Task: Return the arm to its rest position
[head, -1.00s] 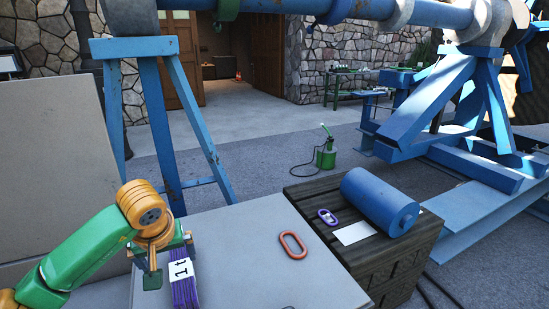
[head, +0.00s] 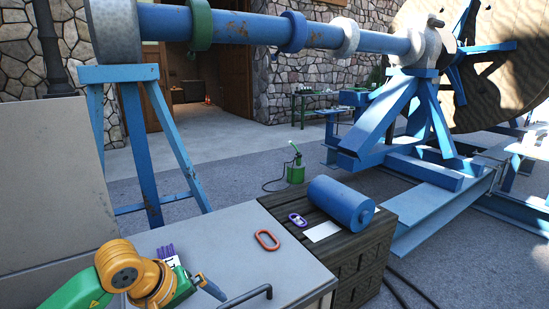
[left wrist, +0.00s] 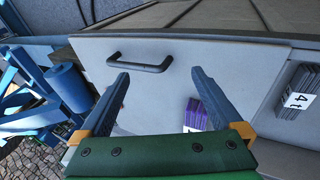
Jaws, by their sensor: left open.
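My left gripper (head: 207,289) is at the lower left of the head view, over the grey bench top (head: 225,240). In the left wrist view the two fingers of this gripper (left wrist: 160,75) stand wide apart, with nothing held between them. A purple folded sling (head: 168,254) with a white label lies on the bench behind the gripper, partly hidden by it. The sling also shows in the left wrist view (left wrist: 207,116), beside the right finger and lower than it. My right gripper is in neither view.
A black handle (head: 246,297) sits at the bench's front. An orange link (head: 267,240) lies on the bench. A dark wooden crate (head: 350,255) carries a blue cylinder (head: 340,202) and a purple shackle-like link (head: 297,219). A grey sling (left wrist: 297,92) labelled "4 t" shows in the left wrist view.

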